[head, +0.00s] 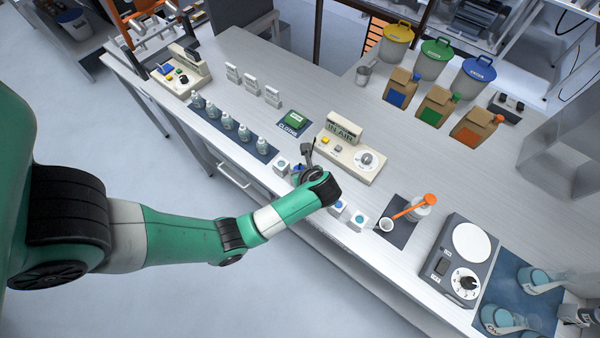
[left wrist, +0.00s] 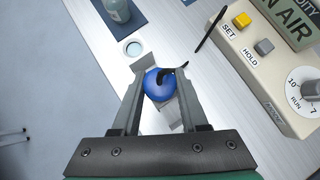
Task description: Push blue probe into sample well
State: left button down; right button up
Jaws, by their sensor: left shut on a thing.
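In the left wrist view, the blue probe (left wrist: 156,88) is a rounded blue body with a dark curved lead, held between the fingers of my left gripper (left wrist: 163,92). A pale block shows close under and around it; I cannot tell whether the probe is inside a well. In the head view, my left gripper (head: 304,172) is over the front edge of the bench and a little blue (head: 297,168) shows beside it, mostly hidden by the wrist. White sample-well blocks stand in a row, one left of the gripper (head: 281,166) and two to its right (head: 337,207) (head: 358,222).
Several bottles stand on a dark mat (head: 262,150) to the left. A cup with an orange-handled tool (head: 412,206) and a dial scale (head: 460,262) are to the right. The bench middle is mostly clear.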

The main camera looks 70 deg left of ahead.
pick_arm(q)
jog(key=shift+r, duration=0.2)
jog(key=shift+r+p, duration=3.85)
jog(key=shift+p, duration=0.1)
